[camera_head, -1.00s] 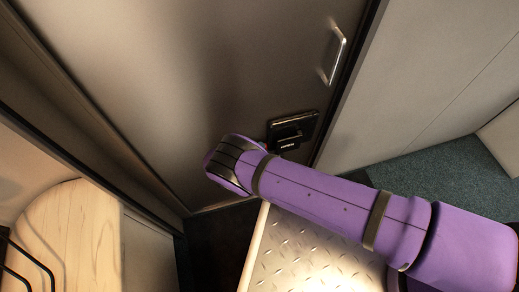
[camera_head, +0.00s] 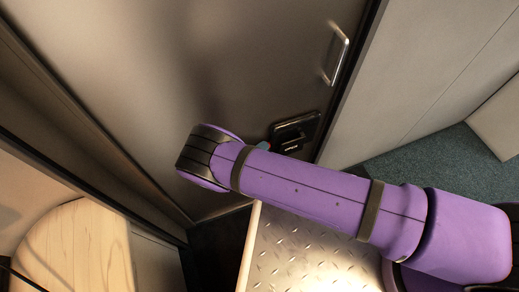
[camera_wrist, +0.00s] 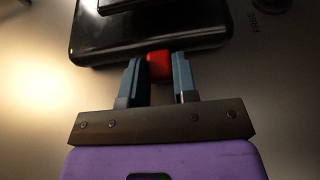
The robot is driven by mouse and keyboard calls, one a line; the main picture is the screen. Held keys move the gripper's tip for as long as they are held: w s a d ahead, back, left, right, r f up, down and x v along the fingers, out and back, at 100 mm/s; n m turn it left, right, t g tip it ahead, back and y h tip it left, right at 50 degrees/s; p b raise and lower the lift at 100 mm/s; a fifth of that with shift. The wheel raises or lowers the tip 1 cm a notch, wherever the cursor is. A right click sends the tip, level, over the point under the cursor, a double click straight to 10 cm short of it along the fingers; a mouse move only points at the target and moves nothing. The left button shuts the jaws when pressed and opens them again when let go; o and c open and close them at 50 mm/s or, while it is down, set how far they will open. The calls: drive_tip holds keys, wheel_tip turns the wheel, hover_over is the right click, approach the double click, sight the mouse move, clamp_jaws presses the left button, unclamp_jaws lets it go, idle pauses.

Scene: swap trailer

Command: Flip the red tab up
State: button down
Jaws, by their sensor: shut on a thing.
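The red tab (camera_wrist: 159,66) is a small block at the lower edge of a glossy black latch plate (camera_wrist: 150,38) in the wrist view. My gripper (camera_wrist: 158,72) has its two blue-grey fingers on either side of the tab and is shut on it. In the head view the black latch (camera_head: 293,133) sits on the grey door, low near its right edge. A fingertip shows faintly beside the latch.
The grey door (camera_head: 240,60) has a metal handle (camera_head: 337,54) above the latch. A light wall stands to the right over dark carpet (camera_head: 418,160). A metal tread plate (camera_head: 285,255) lies below my arm. A pale wooden surface (camera_head: 80,245) is at the lower left.

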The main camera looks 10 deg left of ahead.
drive_tip(key=shift+a+r, duration=0.1)
drive_tip(key=c, duration=0.9)
unclamp_jaws()
drive_tip(key=v, duration=1)
drive_tip(key=shift+s+a, duration=0.25)
drive_tip(key=shift+s, duration=0.1)
